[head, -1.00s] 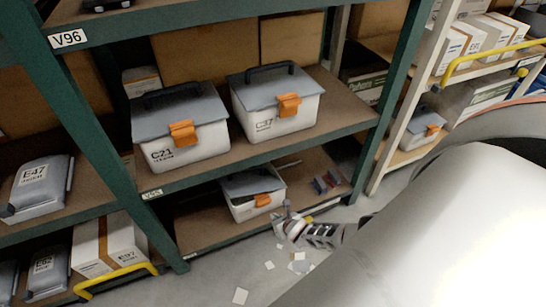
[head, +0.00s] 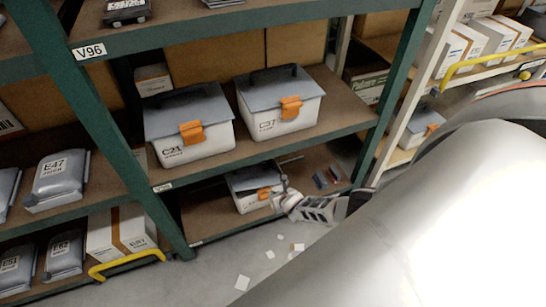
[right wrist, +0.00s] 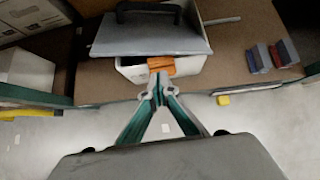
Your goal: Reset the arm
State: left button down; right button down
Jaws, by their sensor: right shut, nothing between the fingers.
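My right gripper (head: 282,196) is in front of the lowest shelf, beside the orange latch of a white toolbox with a grey lid (head: 250,182). In the right wrist view its fingers (right wrist: 160,88) are closed together with nothing between them. The tips overlap the front of the toolbox just below the orange latch (right wrist: 160,66); I cannot tell whether they touch it. The toolbox's lid (right wrist: 150,34) sits raised at the front, with a dark gap under it. My left gripper is not in view.
Two closed toolboxes, C21 (head: 188,146) and C37 (head: 280,118), stand on the shelf above. Small red and blue blocks (right wrist: 272,55) lie right of the low toolbox. A green upright (head: 120,135) is at left. Paper scraps (head: 242,282) lie on the floor.

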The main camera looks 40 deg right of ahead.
jog(key=s+a+r+m+y, duration=0.3)
jog(key=s+a+m, duration=1.1)
jog(key=a, duration=0.4)
jog(key=s+r+m+t, duration=0.1)
jog(key=s+r+m, duration=0.3)
jog(key=r+m, duration=0.3)
jog(key=s+r+m+y, duration=0.1)
jog(key=s+r+m, duration=0.3)
jog(key=r+m, duration=0.4)
jog(key=shift+s+a+r+m+t, duration=0.3)
jog(key=shift+s+a+r+t, duration=0.1)
jog(key=shift+r, duration=0.35)
